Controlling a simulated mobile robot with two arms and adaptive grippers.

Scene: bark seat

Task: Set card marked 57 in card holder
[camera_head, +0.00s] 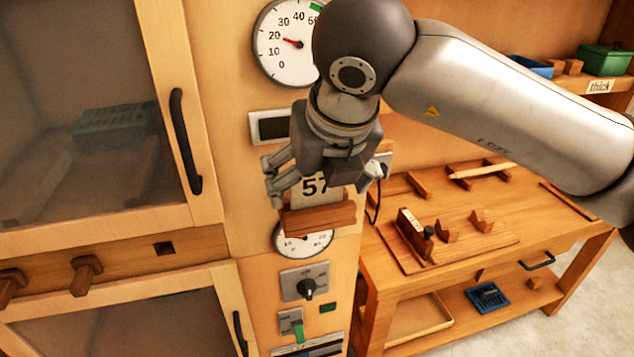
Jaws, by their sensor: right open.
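The white card marked 57 (315,188) stands upright in the wooden card holder (320,217) on the cabinet's front panel. Its lower edge is behind the holder's front lip, and its upper part is hidden behind my gripper. My right gripper (322,194) is open, with one finger to the left of the card and one to the right. I cannot tell whether a finger touches the card. My left gripper is not in view.
A dial gauge (275,52) is above, and another (291,244) is just below the holder. A rotary knob (308,288) sits lower. A glass door with a dark handle (184,140) is at left. A wooden workbench (480,275) with wooden fixtures is at right.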

